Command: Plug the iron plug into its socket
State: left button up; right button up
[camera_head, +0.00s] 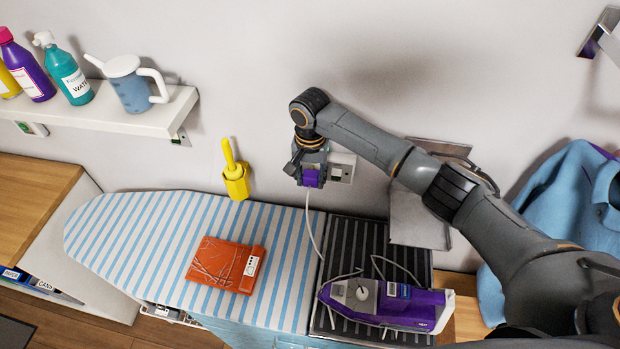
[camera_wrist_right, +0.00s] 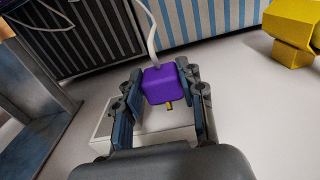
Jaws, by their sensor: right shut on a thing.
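The purple iron plug (camera_head: 311,178) is held in my right gripper (camera_head: 308,172), close to the wall above the ironing board. In the right wrist view the plug (camera_wrist_right: 160,84) sits between both fingers of the gripper (camera_wrist_right: 162,90), with a brass-coloured pin showing toward the wall. A white cord (camera_head: 309,222) runs from it to the purple iron (camera_head: 385,303) on the dark striped rest. The white socket (camera_head: 342,168) is on the wall just right of the gripper, partly hidden; it shows behind the plug in the wrist view (camera_wrist_right: 152,122). My left gripper is not in view.
The striped ironing board (camera_head: 150,235) lies below, with an orange packet (camera_head: 226,264) on it. A yellow holder (camera_head: 236,180) hangs on the wall to the left. A grey metal panel (camera_head: 420,215) stands right of the socket. A shelf (camera_head: 125,118) with bottles is upper left.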

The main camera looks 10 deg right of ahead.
jog(key=shift+w+d, duration=0.25)
jog(key=shift+w, duration=0.5)
jog(key=o, duration=1.2)
jog(key=shift+o, duration=0.2)
notch_tip(320, 180, up, 12)
jog(key=shift+s, duration=0.1)
